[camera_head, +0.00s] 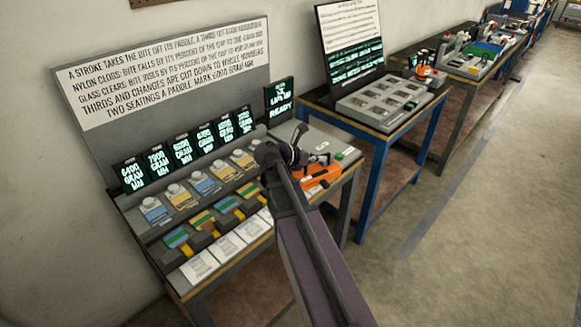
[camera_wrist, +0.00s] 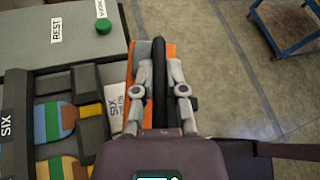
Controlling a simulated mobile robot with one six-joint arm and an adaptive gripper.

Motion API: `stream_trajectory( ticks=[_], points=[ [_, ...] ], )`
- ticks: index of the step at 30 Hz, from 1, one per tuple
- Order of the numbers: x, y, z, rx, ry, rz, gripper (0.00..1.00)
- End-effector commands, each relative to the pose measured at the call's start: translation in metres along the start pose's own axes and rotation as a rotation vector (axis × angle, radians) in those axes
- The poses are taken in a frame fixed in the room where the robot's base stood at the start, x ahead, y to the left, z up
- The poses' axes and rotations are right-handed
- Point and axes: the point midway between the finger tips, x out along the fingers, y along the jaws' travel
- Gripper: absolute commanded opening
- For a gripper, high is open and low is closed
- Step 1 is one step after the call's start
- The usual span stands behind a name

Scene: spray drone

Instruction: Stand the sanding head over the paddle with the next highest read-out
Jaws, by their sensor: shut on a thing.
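The sanding head is an orange tool with a black handle bar. It shows beside the rest area at the bench's right end in the head view (camera_head: 318,178) and between my fingers in the wrist view (camera_wrist: 133,93). My gripper (camera_wrist: 160,82) is shut on its black handle; in the head view my gripper (camera_head: 296,150) and forearm partly cover it. Coloured paddles (camera_head: 176,236) lie in a row along the bench, the right-hand ones hidden by my arm. Above them stand several green read-outs; the leftmost (camera_head: 131,174) reads 6400 gram mm, the second (camera_head: 158,163) about 7000. Those farther right are hard to read.
A pale rules board (camera_head: 170,70) stands behind the read-outs. A separate display (camera_head: 280,97) ends in READY. Capped blocks (camera_head: 154,211) stand behind the paddles and white cards (camera_head: 199,266) lie in front. A blue-framed bench (camera_head: 378,150) stands farther right; the floor is open.

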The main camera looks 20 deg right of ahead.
Motion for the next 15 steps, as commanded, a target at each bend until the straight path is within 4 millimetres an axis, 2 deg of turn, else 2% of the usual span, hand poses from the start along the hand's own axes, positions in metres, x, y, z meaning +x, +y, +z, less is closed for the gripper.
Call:
stream_trajectory(
  ticks=[9, 15],
  points=[
    [-0.054, 0.006, -0.019, -0.079, -0.037, 0.163, 0.00],
    [-0.075, 0.010, -0.026, -0.111, -0.054, 0.229, 0.00]
  ],
)
